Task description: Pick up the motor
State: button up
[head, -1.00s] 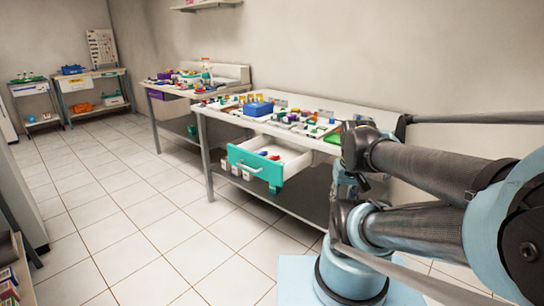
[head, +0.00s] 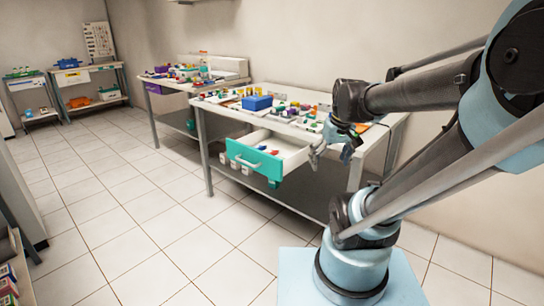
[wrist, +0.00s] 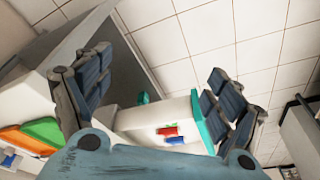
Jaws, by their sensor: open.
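No object is clearly recognisable as the motor. A small red item (wrist: 167,131) and a small blue item (wrist: 175,141) lie inside the open white drawer with a teal front (head: 252,168); either could be it, but they are too small to tell. My gripper (head: 331,152) is open and empty, just right of the drawer, near the table's front edge. In the wrist view, its spread fingers (wrist: 160,92) frame the drawer, with the small items visible between them and apart from them.
The worktable (head: 225,107) carries a blue box (head: 257,103) and many small coloured parts. A second table (head: 150,80) stands farther left, with shelving (head: 90,85) in the far corner. The tiled floor (head: 120,200) on the left is clear.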

jog(key=w+a+r+n+y, duration=0.1)
jog(key=w+a+r+n, duration=0.1)
jog(key=w+a, duration=0.35)
jog(key=w+a+r+n, duration=0.2)
jog(key=w, duration=0.7)
jog(key=n+y, duration=0.1)
jog(key=n, duration=0.2)
send_near(272, 151)
jog(key=x, duration=0.4)
jog(key=shift+s+d+f, duration=0.15)
jog(key=shift+s+d, duration=0.1)
jog(key=shift+d, duration=0.05)
jog(key=shift+w+a+x, duration=0.1)
jog(key=shift+w+x, duration=0.05)
jog(key=shift+x, duration=0.8)
jog(key=shift+w+a+x, duration=0.15)
jog(key=shift+x, duration=0.75)
jog(key=shift+w+a+f, duration=0.15)
jog(key=shift+a+f, duration=0.05)
jog(key=shift+f, duration=0.45)
jog(key=shift+c, duration=0.2)
jog(key=shift+y, duration=0.3)
jog(key=c, duration=0.8)
